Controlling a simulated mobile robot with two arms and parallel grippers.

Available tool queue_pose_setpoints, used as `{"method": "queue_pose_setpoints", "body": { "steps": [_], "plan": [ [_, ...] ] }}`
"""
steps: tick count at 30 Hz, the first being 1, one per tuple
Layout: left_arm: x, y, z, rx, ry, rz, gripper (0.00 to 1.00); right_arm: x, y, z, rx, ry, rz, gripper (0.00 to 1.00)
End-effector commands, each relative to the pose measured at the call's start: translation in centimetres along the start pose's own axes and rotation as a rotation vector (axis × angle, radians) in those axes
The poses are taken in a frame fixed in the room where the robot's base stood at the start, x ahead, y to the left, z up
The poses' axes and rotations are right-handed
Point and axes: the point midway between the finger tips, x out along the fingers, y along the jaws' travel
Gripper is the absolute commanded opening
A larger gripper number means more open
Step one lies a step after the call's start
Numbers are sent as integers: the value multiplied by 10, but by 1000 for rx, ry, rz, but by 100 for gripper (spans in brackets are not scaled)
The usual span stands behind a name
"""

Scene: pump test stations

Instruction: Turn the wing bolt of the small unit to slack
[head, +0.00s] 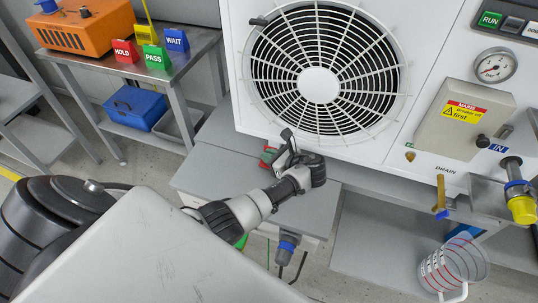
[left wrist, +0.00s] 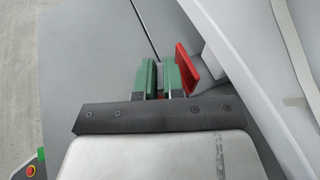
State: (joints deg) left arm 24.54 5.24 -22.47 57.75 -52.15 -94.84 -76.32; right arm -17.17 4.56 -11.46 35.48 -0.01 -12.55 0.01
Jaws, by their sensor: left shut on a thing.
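My left gripper (head: 277,153) is low in front of the large white fan unit, over a grey flat-topped box (head: 215,165). In the left wrist view its two green-padded fingers (left wrist: 160,78) are close together, with a narrow gap between them. A bit of red shows in that gap, and a red plate-like piece (left wrist: 187,62) stands just right of the fingers. I take this red part for the wing bolt; its middle is hidden by the fingers, so its angle cannot be read. My right gripper is not in view.
The white unit carries a fan grille (head: 319,85), a gauge (head: 494,66) and a covered switch box (head: 464,118). A measuring jug (head: 452,266) stands at the lower right. A metal table (head: 193,50) holds an orange device (head: 85,25) and coloured signs.

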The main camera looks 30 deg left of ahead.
Motion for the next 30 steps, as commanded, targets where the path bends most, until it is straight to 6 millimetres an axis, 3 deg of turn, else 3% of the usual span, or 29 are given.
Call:
{"method": "queue_pose_setpoints", "body": {
  "steps": [9, 24, 25, 29, 30],
  "plan": [
    [0, -1, 0, -39, 0, 95, 0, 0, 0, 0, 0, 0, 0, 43],
    [1, -1, 0, -44, 1, 108, 0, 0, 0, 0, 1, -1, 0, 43],
    [1, -1, 0, -44, 1, 108, 13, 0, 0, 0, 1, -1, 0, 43],
    [1, -1, 0, -44, 1, 107, 33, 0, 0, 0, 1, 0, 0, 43],
    [1, -1, 0, -44, 1, 107, 34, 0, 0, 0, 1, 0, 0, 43]
  ]
}}
